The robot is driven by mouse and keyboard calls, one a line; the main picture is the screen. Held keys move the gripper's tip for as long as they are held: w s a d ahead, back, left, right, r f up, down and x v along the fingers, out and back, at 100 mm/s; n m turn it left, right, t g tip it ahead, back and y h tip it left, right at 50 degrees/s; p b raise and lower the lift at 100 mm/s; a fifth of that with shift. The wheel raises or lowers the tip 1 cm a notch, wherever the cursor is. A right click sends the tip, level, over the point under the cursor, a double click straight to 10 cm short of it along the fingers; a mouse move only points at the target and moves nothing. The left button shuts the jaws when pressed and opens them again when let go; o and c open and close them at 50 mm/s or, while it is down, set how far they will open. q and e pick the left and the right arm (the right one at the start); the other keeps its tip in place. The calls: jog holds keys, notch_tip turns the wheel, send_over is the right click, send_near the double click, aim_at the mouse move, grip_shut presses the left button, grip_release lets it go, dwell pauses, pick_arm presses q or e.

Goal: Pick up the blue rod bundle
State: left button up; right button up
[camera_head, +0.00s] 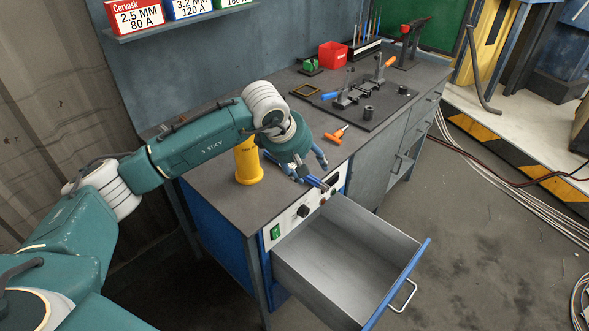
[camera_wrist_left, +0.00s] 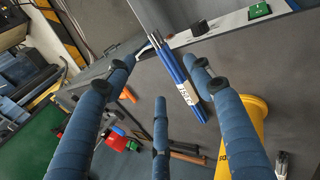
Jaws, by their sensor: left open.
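The blue rod bundle (camera_wrist_left: 187,92) shows in the left wrist view as several thin blue rods with dark ends and a white label. It lies on the grey workbench near its front edge, above the open drawer. My left gripper (camera_head: 311,171), with blue-wrapped fingers, is low over the bench at the bundle. In the left wrist view my left gripper (camera_wrist_left: 160,78) is open, and the bundle lies between its spread fingers. I cannot tell whether any finger touches it. In the head view the fingers partly hide the bundle. My right gripper is not in view.
A yellow cylinder (camera_head: 247,162) stands close to the left of my gripper. An orange-handled tool (camera_head: 336,134) lies to its right. A dark tray (camera_head: 370,113) with fixtures is farther back. The empty drawer (camera_head: 345,255) juts out in front of the bench (camera_head: 225,195).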

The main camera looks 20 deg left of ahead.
aim_at(319, 181)
pick_arm(q)
jog(key=x, duration=0.2)
jog(key=p+x, duration=0.1)
jog(key=x, duration=0.2)
jog(key=shift+s+d, duration=0.15)
jog(key=shift+d, duration=0.1)
jog(key=p+x, duration=0.2)
jog(key=x, duration=0.1)
jog(key=shift+d+f, duration=0.2)
jog(key=shift+f, duration=0.1)
jog(key=shift+w+f, duration=0.25)
jog(key=shift+f, duration=0.15)
jog(key=shift+c, duration=0.5)
jog(key=shift+r, duration=0.15)
grip_shut()
